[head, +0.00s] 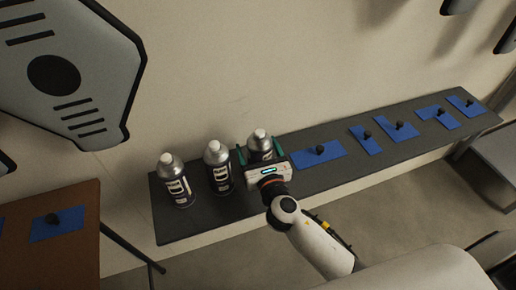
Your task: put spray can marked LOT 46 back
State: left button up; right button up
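Three spray cans with white caps and dark labels stand upright on a dark shelf (215,207): a left can (177,188), a middle can (219,175) and a right can (261,151). The lot markings are too small to read, so I cannot tell which is LOT 46. My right gripper (261,154) is at the right can, its teal fingers spread on either side of it. The fingers look wider apart than the can. The gripper body hides the can's lower part. My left gripper is not in view.
Several blue patches with dark knobs, such as the nearest one (318,155), lie along the shelf to the right. A brown table (75,215) with a similar blue patch (58,224) is at lower left. A large grey panel (95,50) fills the upper left. A grey surface (490,158) is at far right.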

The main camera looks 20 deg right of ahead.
jog(key=s, duration=0.5)
jog(key=s+b, duration=0.1)
jog(key=s, duration=0.4)
jog(key=shift+s+a+r, duration=0.1)
jog(key=shift+s+a, duration=0.1)
jog(key=shift+s, duration=0.1)
jog(key=shift+s+r+b, duration=0.1)
jog(key=shift+s+b, duration=0.2)
jog(key=shift+s, duration=0.45)
